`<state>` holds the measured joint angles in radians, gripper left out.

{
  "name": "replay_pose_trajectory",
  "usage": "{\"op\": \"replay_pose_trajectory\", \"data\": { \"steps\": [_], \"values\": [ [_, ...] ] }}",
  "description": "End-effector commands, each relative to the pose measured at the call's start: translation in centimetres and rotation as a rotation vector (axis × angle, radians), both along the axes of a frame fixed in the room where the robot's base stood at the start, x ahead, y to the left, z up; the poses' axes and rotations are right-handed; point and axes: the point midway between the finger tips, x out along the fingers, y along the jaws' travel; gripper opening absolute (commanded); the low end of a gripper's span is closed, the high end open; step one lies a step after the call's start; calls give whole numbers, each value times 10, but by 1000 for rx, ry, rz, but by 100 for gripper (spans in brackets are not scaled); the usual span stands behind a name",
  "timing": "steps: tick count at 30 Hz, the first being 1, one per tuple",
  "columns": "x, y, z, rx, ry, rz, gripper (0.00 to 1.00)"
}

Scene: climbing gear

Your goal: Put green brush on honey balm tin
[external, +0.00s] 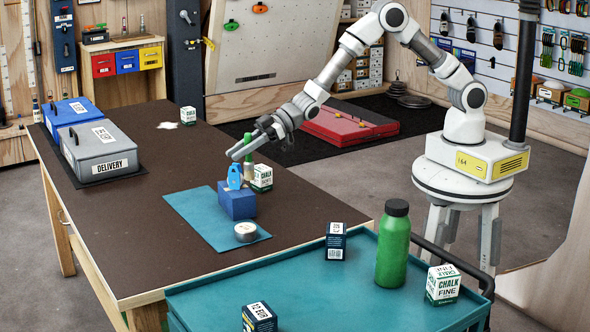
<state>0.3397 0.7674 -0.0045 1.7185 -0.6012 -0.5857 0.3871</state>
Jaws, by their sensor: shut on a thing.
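The green brush (248,141) is upright at my gripper (242,153), its green end up and a paler part below. My gripper is shut on it, above the table beside the blue block. The honey balm tin appears to be the small round silver tin with a pale lid (246,232), on the near end of the blue mat. The brush is behind the tin and higher up, apart from it. The brush's lower end is partly hidden by the blue block and the blue device.
A blue block (237,206) with a blue climbing device (234,177) stands on the blue mat (195,212) between brush and tin. A chalk box (262,178) is close by on the right. Grey delivery box (98,158) stands far left. The brown table's middle is clear.

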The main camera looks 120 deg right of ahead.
Motion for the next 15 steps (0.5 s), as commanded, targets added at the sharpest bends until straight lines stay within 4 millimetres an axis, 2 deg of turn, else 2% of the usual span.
{"op": "replay_pose_trajectory", "data": {
  "steps": [1,9,15],
  "values": [
    [8,13,-10,1,3,6,0],
    [44,58,-44,0,1,4,0],
    [56,71,-55,-1,0,0,0]
  ]
}}
